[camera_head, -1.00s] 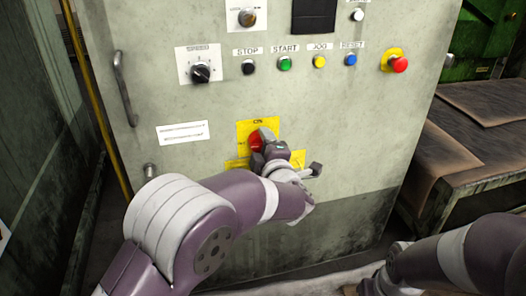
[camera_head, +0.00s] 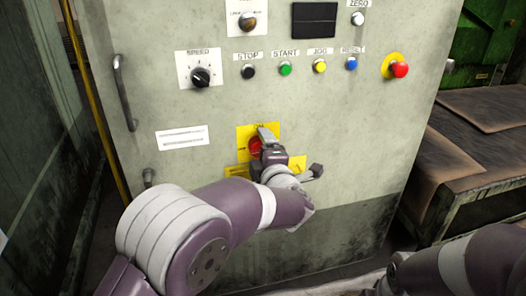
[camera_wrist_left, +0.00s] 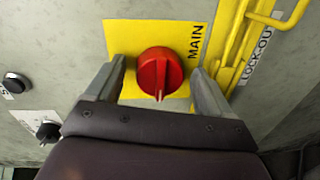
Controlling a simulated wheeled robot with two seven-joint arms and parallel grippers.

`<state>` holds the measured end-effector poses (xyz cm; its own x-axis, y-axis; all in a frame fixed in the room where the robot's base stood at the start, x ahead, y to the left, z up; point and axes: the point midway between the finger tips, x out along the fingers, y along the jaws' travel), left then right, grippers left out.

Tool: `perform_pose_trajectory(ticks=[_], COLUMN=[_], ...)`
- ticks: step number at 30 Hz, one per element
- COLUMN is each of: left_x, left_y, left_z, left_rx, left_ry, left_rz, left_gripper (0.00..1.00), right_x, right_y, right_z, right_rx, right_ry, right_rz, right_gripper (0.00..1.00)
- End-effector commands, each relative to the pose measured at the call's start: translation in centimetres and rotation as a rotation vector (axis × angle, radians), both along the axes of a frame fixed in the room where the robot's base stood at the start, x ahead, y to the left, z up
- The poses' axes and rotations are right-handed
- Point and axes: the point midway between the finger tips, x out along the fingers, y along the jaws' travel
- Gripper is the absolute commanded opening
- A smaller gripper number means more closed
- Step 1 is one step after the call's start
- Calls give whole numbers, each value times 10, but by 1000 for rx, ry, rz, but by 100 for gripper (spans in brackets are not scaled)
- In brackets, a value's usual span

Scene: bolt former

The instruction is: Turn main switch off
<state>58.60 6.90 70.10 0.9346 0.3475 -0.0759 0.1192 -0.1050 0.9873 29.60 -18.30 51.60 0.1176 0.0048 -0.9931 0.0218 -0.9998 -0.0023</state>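The main switch is a red round knob (camera_wrist_left: 160,74) on a yellow plate (camera_wrist_left: 120,40) lettered "MAIN", in the left wrist view. Its raised grip ridge runs roughly up and down in that picture. In the head view the red knob (camera_head: 254,147) shows partly, to the left of my gripper. My left gripper (camera_wrist_left: 159,70) is open, with one finger on each side of the knob. Gaps show between the fingers and the knob. In the head view my left gripper (camera_head: 267,142) is at the plate and hides part of it. My right gripper is out of view.
Above are a row of buttons (camera_head: 285,69), a speed dial (camera_head: 200,77) and a red emergency button (camera_head: 400,69). A yellow lock-out bracket (camera_wrist_left: 235,45) is close beside the right finger in the wrist view. A handle (camera_head: 124,92) is at the cabinet's left.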

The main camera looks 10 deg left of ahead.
Motion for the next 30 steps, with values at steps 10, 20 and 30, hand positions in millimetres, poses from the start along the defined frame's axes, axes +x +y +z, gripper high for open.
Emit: perform_pose_trajectory(ticks=[10, 20, 30], left_x=[-12, -92, -119], left_y=[-6, -35, -44], left_z=[5, 12, 9], left_rx=[0, 1, 1], left_ry=[0, 1, 0], left_rz=[-3, -5, 0], left_gripper=[81, 81, 81], right_x=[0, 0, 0], right_y=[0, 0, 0], right_z=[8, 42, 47], right_rx=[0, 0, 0], right_ry=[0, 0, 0], right_rz=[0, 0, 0], right_gripper=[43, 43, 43])
